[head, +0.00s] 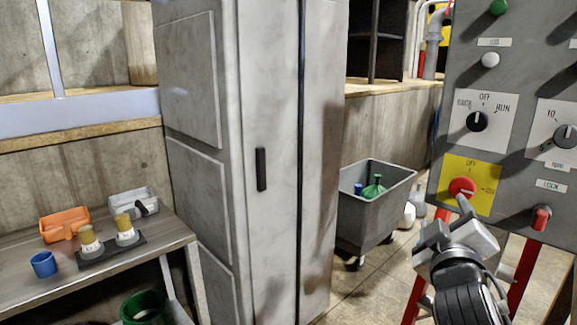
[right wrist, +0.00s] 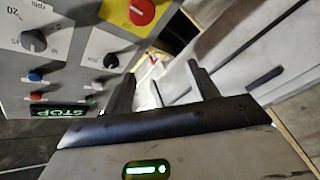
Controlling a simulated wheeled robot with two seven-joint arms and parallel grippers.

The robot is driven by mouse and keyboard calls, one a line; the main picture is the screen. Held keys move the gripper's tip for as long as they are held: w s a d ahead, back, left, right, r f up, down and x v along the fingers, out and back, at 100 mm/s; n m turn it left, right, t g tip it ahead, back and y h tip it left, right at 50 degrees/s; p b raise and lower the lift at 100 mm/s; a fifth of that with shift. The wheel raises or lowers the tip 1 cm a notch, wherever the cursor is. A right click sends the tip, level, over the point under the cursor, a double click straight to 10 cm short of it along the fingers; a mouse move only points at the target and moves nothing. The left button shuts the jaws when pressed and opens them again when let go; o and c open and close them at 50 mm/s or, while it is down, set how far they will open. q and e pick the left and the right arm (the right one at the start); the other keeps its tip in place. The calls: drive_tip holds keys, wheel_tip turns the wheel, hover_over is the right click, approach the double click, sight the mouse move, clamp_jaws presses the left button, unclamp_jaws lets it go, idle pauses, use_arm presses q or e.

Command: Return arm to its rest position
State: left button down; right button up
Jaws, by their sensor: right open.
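My right gripper (head: 455,220) is in front of the control panel (head: 500,135) at the right of the head view. One finger overlaps the yellow plate (head: 485,175) just below its red rotary switch (head: 463,188); I cannot tell there whether they touch. In the right wrist view my right gripper (right wrist: 160,71) is open, with nothing between its fingers. The red switch (right wrist: 141,11) lies above the fingers in that view, apart from them. My left gripper is not in view.
A tall grey cabinet (head: 275,130) stands in the middle. A grey wheeled bin (head: 365,215) with green and blue items stands right of it. At left, a metal table (head: 110,275) holds an orange tray (head: 65,222), a blue cup (head: 43,264) and other items. A green bucket (head: 143,306) is below.

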drive_tip(key=s+a+f+g+y, duration=0.1)
drive_tip(key=a+f+y, duration=0.1)
drive_tip(key=f, duration=0.5)
drive_tip(key=s+a+f+g+y, duration=0.1)
drive_tip(key=a+f+y, duration=0.15)
drive_tip(key=f, duration=0.45)
drive_tip(key=s+a+f+m+g+y, duration=0.1)
drive_tip(key=s+a+f, duration=0.3)
drive_tip(key=s+f, duration=0.6)
drive_tip(key=s+a+f+m+g+y, duration=0.2)
drive_tip(key=s+a+f+g+y, duration=0.2)
drive_tip(key=s+f, duration=0.6)
wheel_tip(320, 180, down, 2)
drive_tip(key=shift+a+f+y, duration=0.1)
drive_tip(key=shift+a+y, duration=0.25)
drive_tip(key=shift+a, duration=0.1)
